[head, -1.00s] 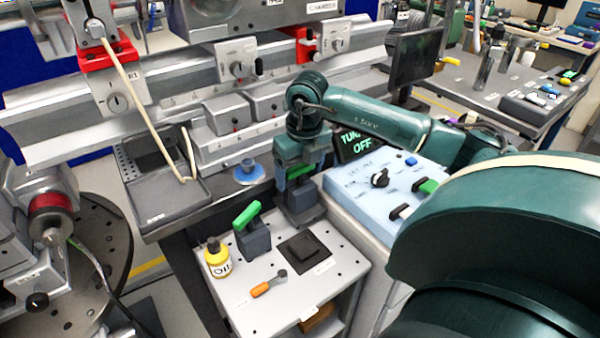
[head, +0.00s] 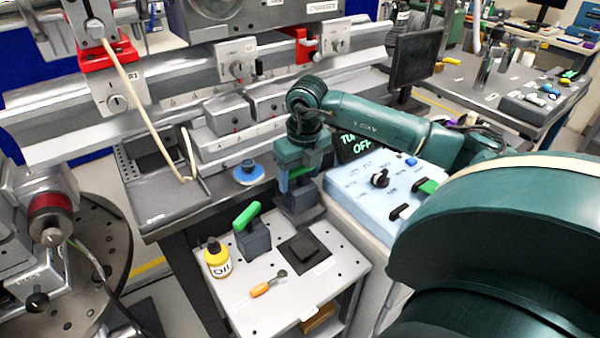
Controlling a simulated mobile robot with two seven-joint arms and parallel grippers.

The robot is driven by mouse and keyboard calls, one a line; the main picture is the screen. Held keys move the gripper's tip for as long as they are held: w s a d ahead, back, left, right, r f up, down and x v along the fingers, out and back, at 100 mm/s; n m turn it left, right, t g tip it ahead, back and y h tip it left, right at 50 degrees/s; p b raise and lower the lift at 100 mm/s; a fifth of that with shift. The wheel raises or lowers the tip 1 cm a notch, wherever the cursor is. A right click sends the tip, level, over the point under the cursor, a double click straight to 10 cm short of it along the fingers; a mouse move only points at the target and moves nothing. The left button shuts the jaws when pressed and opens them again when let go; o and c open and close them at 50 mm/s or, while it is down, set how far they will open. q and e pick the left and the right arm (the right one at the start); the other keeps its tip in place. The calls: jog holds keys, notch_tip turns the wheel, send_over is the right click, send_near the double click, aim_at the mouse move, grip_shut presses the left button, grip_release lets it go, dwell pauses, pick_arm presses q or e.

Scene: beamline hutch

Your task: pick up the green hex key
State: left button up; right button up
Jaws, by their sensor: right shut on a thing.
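My right gripper (head: 298,184) points down over the back of the small grey cart, in front of the grey bench. It is shut on a green piece (head: 301,173), which I take to be the green hex key. The fingers hide most of it, and I cannot see its shaft. Directly below is a dark grey block (head: 300,209) on the cart; I cannot tell whether the held piece is clear of it. A second green handle (head: 246,215) stands tilted in another dark block (head: 255,239) to the left. My left gripper is not in view.
On the cart top (head: 283,314) are a yellow oil bottle (head: 217,260), an orange-handled tool (head: 266,286) and a black square pad (head: 304,249). A light blue control box (head: 385,185) stands close to the right, under my forearm. A monitor (head: 414,58) is behind.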

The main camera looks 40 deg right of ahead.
notch_tip(320, 180, up, 10)
jog(key=shift+p, duration=0.35)
dwell(0.6)
